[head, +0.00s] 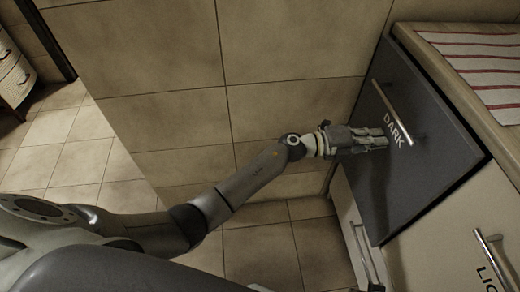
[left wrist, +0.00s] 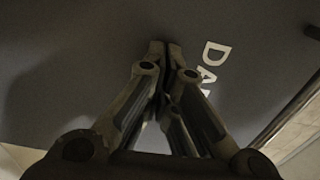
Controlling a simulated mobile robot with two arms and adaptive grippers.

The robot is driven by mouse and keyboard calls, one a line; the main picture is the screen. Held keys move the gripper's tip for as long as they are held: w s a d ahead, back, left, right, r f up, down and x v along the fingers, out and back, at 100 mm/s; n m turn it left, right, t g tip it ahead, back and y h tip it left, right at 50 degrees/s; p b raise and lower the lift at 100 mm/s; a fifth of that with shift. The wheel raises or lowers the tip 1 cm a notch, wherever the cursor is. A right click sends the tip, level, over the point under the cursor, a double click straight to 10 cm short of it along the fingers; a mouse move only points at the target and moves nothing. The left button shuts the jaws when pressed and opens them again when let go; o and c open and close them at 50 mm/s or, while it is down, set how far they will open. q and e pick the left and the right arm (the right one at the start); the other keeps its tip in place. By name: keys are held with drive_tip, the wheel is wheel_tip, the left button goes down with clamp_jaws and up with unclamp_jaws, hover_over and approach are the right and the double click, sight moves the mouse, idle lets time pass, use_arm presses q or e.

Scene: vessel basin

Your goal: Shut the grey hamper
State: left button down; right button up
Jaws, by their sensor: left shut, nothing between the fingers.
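The grey hamper (head: 405,185) is a dark grey front marked "DARK", with a metal bar handle (head: 391,112) near its top. A dark strip shows between its top edge and the counter; I cannot tell exactly how far it stands out. My left gripper (head: 387,138) is shut and empty, its fingertips at the grey front beside the lettering, below the handle. The left wrist view shows the closed fingertips (left wrist: 165,48) against or very near the grey panel (left wrist: 90,60); contact is unclear. My right gripper is not in view.
A light front with a bar handle (head: 492,262) and partly visible lettering is at the lower right. A striped red and white cloth (head: 480,65) lies on the counter. A tiled wall (head: 290,60) stands behind my arm.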

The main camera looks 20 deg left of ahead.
use_arm(q)
drive_tip(key=x, duration=0.3)
drive_tip(key=shift+r, duration=0.2)
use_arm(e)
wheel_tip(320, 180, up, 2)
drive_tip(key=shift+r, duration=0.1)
use_arm(q)
drive_tip(key=shift+r, duration=0.1)
drive_tip(key=shift+a, duration=0.1)
